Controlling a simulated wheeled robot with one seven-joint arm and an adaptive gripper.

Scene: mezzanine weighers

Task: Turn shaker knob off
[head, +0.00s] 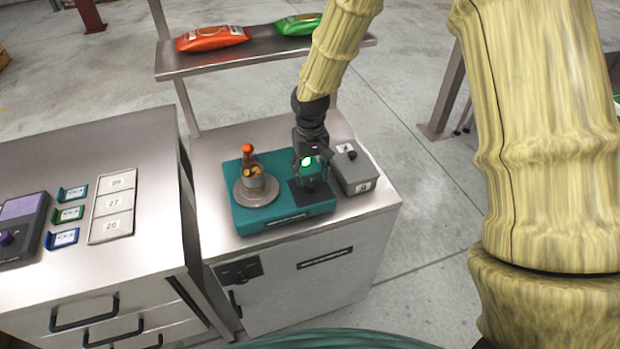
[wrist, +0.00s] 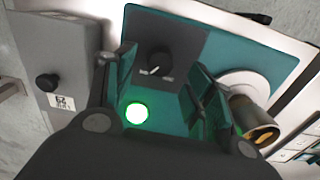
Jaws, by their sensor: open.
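The shaker (head: 288,220) is a teal flat machine on the metal counter, with a dark panel on its right part. Its black knob (wrist: 158,63) has a white pointer mark and sits on the dark panel, between my gripper's fingers and beyond their tips in the wrist view. A green light (wrist: 136,114) glows beside the knob. My gripper (wrist: 158,85) is open and empty, above the panel; in the head view it hides most of the knob. A round grey platform (head: 240,196) on the shaker's left carries a vessel (head: 253,184) with an orange top.
A grey box with a black knob (head: 357,176) stands close to the right of my gripper. A shelf (head: 190,67) with red (head: 212,38) and green (head: 297,25) bags is behind. A cabinet (head: 85,260) with drawers stands left.

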